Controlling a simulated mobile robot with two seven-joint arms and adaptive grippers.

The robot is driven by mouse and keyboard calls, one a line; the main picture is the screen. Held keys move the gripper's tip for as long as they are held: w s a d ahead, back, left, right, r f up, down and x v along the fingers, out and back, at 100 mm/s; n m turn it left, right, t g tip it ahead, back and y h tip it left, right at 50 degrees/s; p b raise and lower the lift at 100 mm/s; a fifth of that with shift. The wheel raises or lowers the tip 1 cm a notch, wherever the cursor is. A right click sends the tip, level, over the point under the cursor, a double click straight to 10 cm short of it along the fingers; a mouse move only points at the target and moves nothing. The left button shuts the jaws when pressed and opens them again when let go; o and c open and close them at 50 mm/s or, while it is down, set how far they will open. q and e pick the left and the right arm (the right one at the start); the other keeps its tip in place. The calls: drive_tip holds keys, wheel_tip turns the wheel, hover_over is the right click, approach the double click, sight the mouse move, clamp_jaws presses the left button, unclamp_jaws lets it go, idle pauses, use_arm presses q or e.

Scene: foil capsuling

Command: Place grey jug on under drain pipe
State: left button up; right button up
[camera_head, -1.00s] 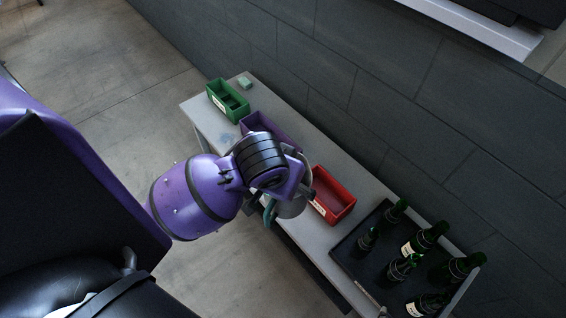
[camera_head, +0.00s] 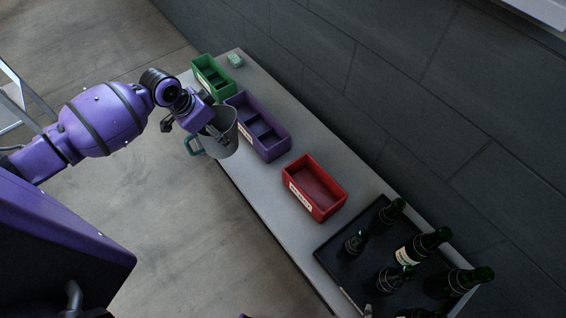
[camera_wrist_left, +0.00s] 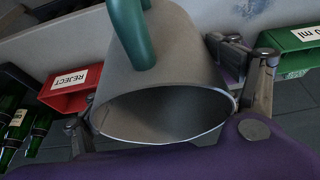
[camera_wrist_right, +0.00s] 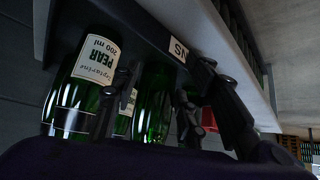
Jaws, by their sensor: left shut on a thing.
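The grey jug (camera_head: 222,141) with a green handle is in my left gripper (camera_head: 205,124), held over the table's left edge beside the purple bin. In the left wrist view the jug (camera_wrist_left: 165,60) fills the middle between the two fingers, its round opening facing the camera and its green handle (camera_wrist_left: 133,30) at the top. The inside looks empty. My right gripper (camera_wrist_right: 158,108) shows in the right wrist view with its fingers apart, close to green bottles (camera_wrist_right: 88,85); I see nothing clearly held in it. No drain pipe shows.
The long grey table (camera_head: 262,197) carries a green bin (camera_head: 212,78), purple bin (camera_head: 258,128), red bin (camera_head: 315,190) marked REJECT, a small green block (camera_head: 235,60) and a black tray (camera_head: 335,262) with several bottles. A dark wall (camera_head: 400,110) stands behind.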

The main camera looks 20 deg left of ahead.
drive_tip(key=shift+w+d+r+p, duration=0.15)
drive_tip(key=shift+r+p, duration=0.4)
drive_tip(key=shift+r, duration=0.1)
drive_tip(key=shift+s+f, duration=0.25)
drive_tip(key=shift+s, duration=0.2)
use_arm(q)
drive_tip(key=d+f, duration=0.8)
drive_tip(key=d, duration=0.1)
drive_tip(key=s+d+f, duration=0.1)
drive_tip(key=d+f, duration=0.3)
drive_tip(key=shift+s+d+f+b, duration=0.1)
drive_tip(key=shift+d+f+b, duration=0.15)
drive_tip(key=shift+d+b, duration=0.1)
use_arm(e)
drive_tip(key=shift+s+f, duration=0.2)
drive_tip(key=shift+f, duration=0.2)
use_arm(q)
drive_tip(key=shift+a+f, duration=0.1)
use_arm(e)
drive_tip(key=shift+w, duration=0.1)
drive_tip(key=shift+w+r, duration=0.15)
drive_tip(key=shift+w, duration=0.2)
use_arm(q)
drive_tip(key=o, duration=1.3)
drive_tip(key=shift+c, duration=0.2)
use_arm(e)
drive_tip(key=shift+s, duration=0.1)
drive_tip(key=shift+s, duration=0.1)
